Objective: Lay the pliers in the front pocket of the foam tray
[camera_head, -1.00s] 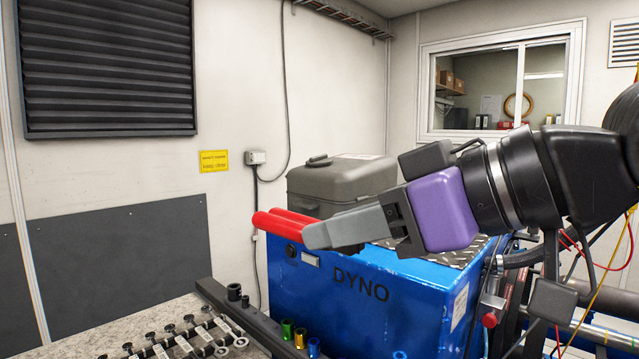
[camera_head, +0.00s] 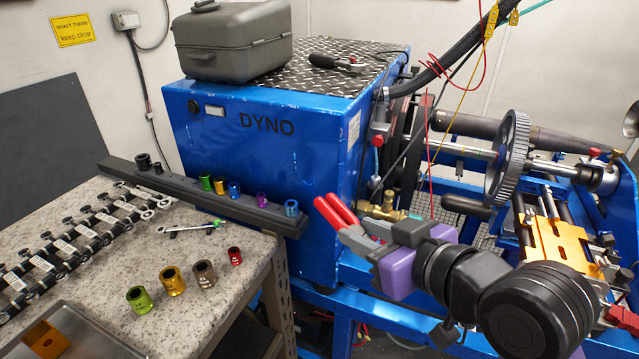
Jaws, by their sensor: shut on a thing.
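The pliers show as two red handles (camera_head: 336,211) that stick out past the fingertips of my gripper (camera_head: 362,238). My gripper is shut on them and holds them up in the air, in front of the right side of the blue dyno cabinet. The handles point up and to the left. The pliers' jaws are hidden by the gripper. I do not make out a foam tray with pockets in view.
A speckled worktop (camera_head: 120,240) fills the lower left, with coloured sockets, a black socket rail (camera_head: 205,195) and a grey tray (camera_head: 110,338) holding a gold block. The blue dyno cabinet (camera_head: 270,150) stands behind. A shaft with a gear (camera_head: 507,158) lies to the right.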

